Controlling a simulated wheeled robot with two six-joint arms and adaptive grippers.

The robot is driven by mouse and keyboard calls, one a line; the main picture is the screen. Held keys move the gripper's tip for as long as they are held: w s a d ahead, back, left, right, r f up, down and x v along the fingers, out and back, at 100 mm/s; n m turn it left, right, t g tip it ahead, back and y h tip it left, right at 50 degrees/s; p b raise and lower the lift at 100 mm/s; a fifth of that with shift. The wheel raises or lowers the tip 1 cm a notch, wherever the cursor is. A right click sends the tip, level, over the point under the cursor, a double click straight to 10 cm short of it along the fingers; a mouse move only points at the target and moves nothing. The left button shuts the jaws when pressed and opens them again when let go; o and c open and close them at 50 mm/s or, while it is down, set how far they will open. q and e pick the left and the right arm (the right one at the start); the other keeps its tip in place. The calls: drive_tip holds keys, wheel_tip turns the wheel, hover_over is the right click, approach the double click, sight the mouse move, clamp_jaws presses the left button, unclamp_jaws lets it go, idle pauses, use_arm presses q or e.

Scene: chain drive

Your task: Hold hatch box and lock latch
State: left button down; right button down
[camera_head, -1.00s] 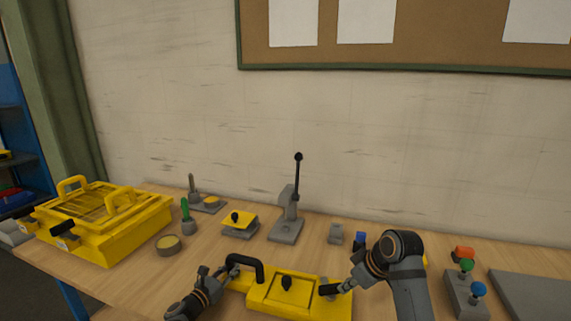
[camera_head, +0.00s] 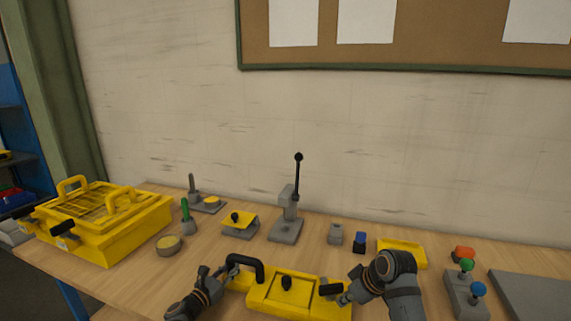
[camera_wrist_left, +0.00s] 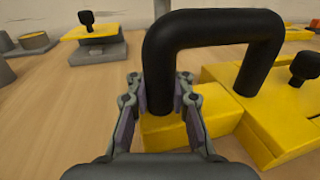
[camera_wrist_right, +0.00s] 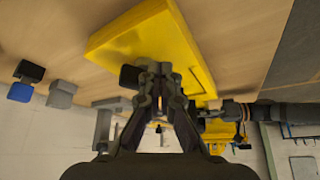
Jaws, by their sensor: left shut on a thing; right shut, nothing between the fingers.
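The yellow hatch box (camera_head: 300,302) lies at the front of the bench, with a black knob (camera_head: 286,283) on its lid. A black arched handle (camera_head: 259,266) stands at its left end. My left gripper (camera_head: 228,268) is shut on this handle; the left wrist view shows the fingers (camera_wrist_left: 163,98) around its near-left leg. A dark latch block (camera_head: 331,289) sits at the box's right end. My right gripper (camera_head: 345,298) is shut and empty, close beside the latch. In the right wrist view the latch (camera_wrist_right: 130,76) shows by the fingertips (camera_wrist_right: 158,75); contact is unclear.
Behind the box stand a lever press (camera_head: 286,228), a grey block (camera_head: 336,234), a blue block (camera_head: 360,241) and a yellow tray (camera_head: 402,247). A button stand (camera_head: 464,294) is at the right. A large yellow case (camera_head: 100,245) stands at the left.

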drive_tip(key=shift+w+a, duration=0.2)
drive_tip(key=shift+w, duration=0.35)
idle(0.4)
drive_tip(key=shift+d, duration=0.2)
drive_tip(key=shift+w+d, duration=0.45)
drive_tip(key=shift+d, duration=0.15)
drive_tip(key=shift+w+d, duration=0.45)
drive_tip(key=shift+w, duration=0.1)
drive_tip(key=shift+w+d, duration=0.1)
drive_tip(key=shift+w, duration=0.05)
idle(0.4)
drive_tip(key=shift+d, duration=0.1)
drive_tip(key=shift+s+d, duration=0.2)
drive_tip(key=shift+d, duration=0.05)
wheel_tip(320, 180, up, 6)
idle(0.6)
